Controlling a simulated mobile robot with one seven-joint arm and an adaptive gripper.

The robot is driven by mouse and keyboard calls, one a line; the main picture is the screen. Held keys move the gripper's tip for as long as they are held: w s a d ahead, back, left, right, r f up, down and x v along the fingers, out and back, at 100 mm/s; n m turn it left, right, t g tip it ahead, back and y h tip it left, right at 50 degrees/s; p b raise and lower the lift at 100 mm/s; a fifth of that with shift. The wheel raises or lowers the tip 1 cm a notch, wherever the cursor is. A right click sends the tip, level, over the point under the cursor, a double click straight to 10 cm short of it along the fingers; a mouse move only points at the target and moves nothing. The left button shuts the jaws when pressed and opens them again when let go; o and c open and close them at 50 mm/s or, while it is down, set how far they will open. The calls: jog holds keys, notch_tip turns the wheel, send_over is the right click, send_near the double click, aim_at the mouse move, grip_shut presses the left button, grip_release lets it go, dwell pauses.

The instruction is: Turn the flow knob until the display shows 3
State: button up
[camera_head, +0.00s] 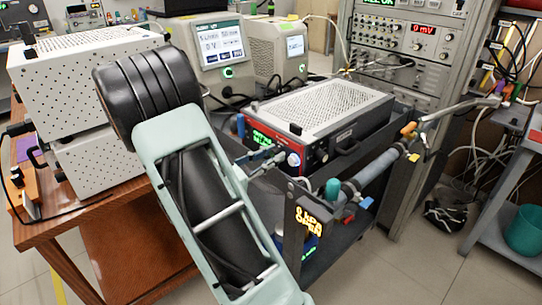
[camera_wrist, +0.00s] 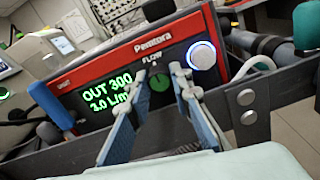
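A red-fronted device (camera_head: 320,153) sits on a dark cart, and its red front panel (camera_wrist: 120,60) fills the wrist view. Its display (camera_head: 262,138) glows green. I cannot tell how far the tips are from the panel.
A dark cart rail (camera_wrist: 270,100) runs just below and in front of the panel. A blue post (camera_wrist: 54,108) stands at left and a green cap (camera_wrist: 306,27) at right.

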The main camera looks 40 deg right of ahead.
grip_shut()
jog(key=shift+f+m+b, duration=0.1)
jog(key=shift+m+b, duration=0.35)
jog(key=shift+m, duration=0.85)
jog(key=o, duration=0.6)
grip_release()
jog(key=a, duration=1.2)
jog(key=shift+s, duration=0.45)
